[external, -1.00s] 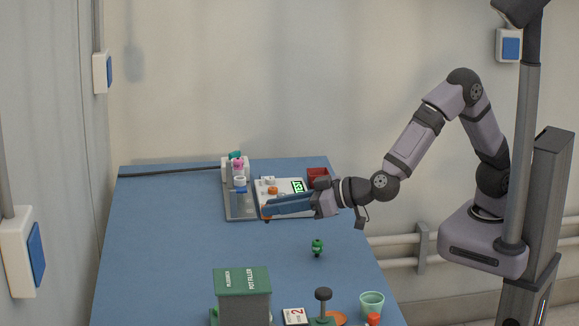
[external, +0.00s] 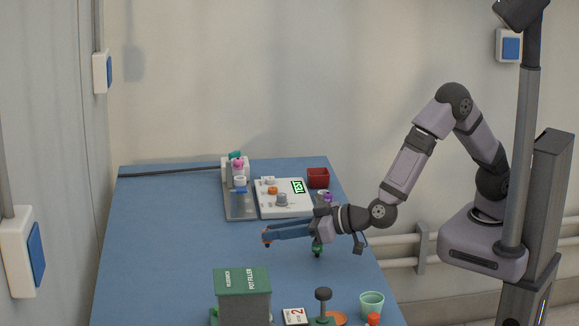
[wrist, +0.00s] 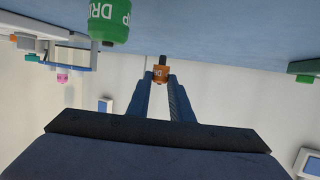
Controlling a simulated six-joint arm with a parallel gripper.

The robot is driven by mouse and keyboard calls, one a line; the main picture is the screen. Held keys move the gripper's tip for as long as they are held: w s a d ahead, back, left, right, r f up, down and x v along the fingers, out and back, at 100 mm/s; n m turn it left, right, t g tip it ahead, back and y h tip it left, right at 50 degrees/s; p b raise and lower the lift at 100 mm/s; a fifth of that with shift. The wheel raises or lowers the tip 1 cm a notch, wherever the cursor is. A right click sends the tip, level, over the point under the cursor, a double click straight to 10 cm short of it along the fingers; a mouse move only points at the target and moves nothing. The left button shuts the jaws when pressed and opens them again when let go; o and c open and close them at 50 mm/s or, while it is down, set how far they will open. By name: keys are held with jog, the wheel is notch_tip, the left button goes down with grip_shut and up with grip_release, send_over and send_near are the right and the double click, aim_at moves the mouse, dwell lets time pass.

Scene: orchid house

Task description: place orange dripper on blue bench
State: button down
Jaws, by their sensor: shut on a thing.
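The orange dripper (wrist: 161,73) is pinched between the fingertips of my gripper (wrist: 161,79) in the wrist view, its dark tip sticking out beyond them. In the external view my gripper (external: 268,236) reaches left over the blue bench (external: 170,240), and the dripper (external: 266,239) shows as a small orange and dark spot at the fingertips. It looks close above the bench; I cannot tell whether it touches. A green dripper (external: 317,250) stands on the bench just in front of my gripper, partly hidden by it. The green dripper also shows large in the wrist view (wrist: 108,20).
A dark red pot (external: 318,178) is at the back right. The green pot-filler box (external: 242,282), a stamp (external: 323,296) and a mint cup (external: 372,304) are in front. The bench's left side is clear.

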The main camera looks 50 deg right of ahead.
jog(key=shift+f, duration=1.65)
jog(key=shift+f, duration=0.1)
jog(key=c, duration=1.6)
grip_release()
jog(key=shift+s+d+r, duration=0.15)
jog(key=shift+s+r, duration=0.15)
jog(key=shift+s, duration=0.25)
jog(key=v, duration=1)
jog(key=shift+s+d+r, duration=0.15)
jog(key=shift+s, duration=0.2)
jog(key=shift+w, duration=0.1)
